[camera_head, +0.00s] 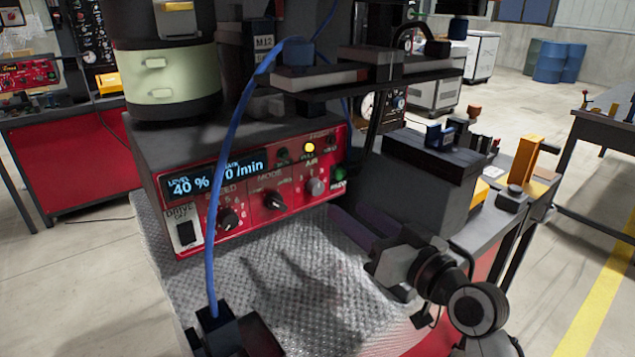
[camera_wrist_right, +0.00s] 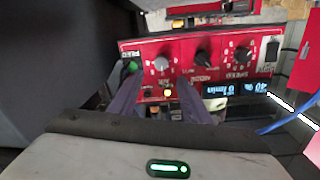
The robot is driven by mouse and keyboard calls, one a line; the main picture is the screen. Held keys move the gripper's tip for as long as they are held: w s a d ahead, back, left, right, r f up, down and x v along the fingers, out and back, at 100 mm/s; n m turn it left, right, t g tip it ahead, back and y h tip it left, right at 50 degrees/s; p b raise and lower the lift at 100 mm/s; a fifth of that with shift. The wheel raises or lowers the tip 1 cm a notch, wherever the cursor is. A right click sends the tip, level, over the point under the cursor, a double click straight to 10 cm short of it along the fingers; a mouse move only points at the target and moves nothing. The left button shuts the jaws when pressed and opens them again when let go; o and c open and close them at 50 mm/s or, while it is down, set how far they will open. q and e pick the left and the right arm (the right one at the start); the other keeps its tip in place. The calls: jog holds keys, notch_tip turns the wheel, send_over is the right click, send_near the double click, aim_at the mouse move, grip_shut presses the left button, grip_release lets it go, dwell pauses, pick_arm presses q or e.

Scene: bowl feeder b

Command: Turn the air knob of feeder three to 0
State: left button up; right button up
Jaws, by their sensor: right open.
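The red control panel (camera_head: 255,232) stands at the front of a feeder; its display (camera_head: 215,178) reads level 40 % and 0/min. The grey AIR knob (camera_head: 316,186) is at the panel's right, beside the dark MODE knob (camera_head: 274,200) and SPEED knob (camera_head: 229,219). The right wrist view shows the panel upside down, with the AIR knob (camera_wrist_right: 162,64) ahead of my fingers. I cannot read its setting. My right gripper (camera_head: 350,222) is open and empty, lower right of the AIR knob and apart from it; it also shows in the right wrist view (camera_wrist_right: 160,94).
A green button (camera_head: 338,174) sits right of the AIR knob and a lit yellow lamp (camera_head: 310,147) above it. A blue hose (camera_head: 212,200) hangs before the panel's left part. The textured metal plate (camera_head: 290,285) is mostly clear.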

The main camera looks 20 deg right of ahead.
aim_at(319, 188)
jog(key=x, duration=0.7)
jog(key=shift+w+a+r, duration=0.1)
jog(key=shift+w+a, duration=0.2)
jog(key=shift+w, duration=0.05)
jog(key=shift+w+a, duration=0.15)
jog(key=shift+w, duration=0.5)
jog(key=shift+c, duration=0.9)
jog(key=c, duration=0.9)
pick_arm(q)
jog(key=shift+s+a+f, duration=0.1)
jog(key=shift+s, duration=0.55)
pick_arm(e)
jog(key=shift+o, duration=0.2)
